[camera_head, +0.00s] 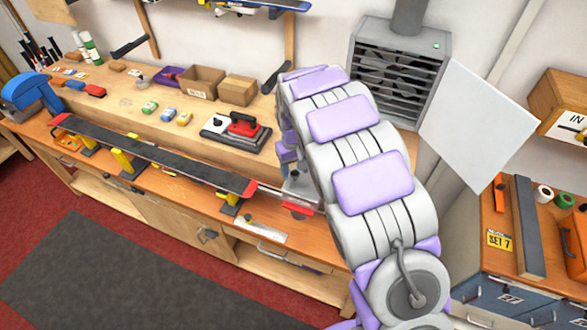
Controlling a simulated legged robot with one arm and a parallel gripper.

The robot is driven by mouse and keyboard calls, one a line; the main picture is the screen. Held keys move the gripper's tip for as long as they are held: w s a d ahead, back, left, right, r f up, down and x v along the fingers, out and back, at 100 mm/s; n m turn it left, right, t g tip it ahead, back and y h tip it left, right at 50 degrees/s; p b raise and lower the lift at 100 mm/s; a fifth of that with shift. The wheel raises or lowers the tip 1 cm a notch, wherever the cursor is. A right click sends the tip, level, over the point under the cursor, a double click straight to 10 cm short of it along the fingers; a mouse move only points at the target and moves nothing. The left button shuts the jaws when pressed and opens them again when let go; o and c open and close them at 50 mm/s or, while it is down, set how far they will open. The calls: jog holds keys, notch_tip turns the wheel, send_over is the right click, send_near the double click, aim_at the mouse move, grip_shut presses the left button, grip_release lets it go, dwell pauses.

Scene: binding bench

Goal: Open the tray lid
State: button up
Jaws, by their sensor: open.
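My arm, grey with purple pads, arches up from the lower right, and its far end bends down over the bench. My gripper (288,165) shows only in part there, small and largely behind the arm, just above a small grey piece with red at its base (299,206) near the right end of the long black ski (160,158). The gripper is open; I see nothing held in it. I cannot pick out a tray lid for certain. A flat pale metallic strip (262,231) lies on the bench's front edge, left of the gripper. The arm hides the bench to its right.
The ski rests across yellow supports (122,160) along the bench. A red-handled tool on a base (241,128) and cardboard boxes (238,90) stand behind. A grey slatted heater (394,70) and white panel (478,125) are right. Open floor (110,270) lies in front.

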jog(key=shift+d+f, duration=0.2)
jog(key=shift+f, duration=0.15)
jog(key=shift+a, duration=0.15)
jog(key=shift+c, duration=0.2)
jog(key=shift+a, duration=0.2)
jog(key=c, duration=0.3)
jog(key=shift+d, duration=0.15)
grip_shut()
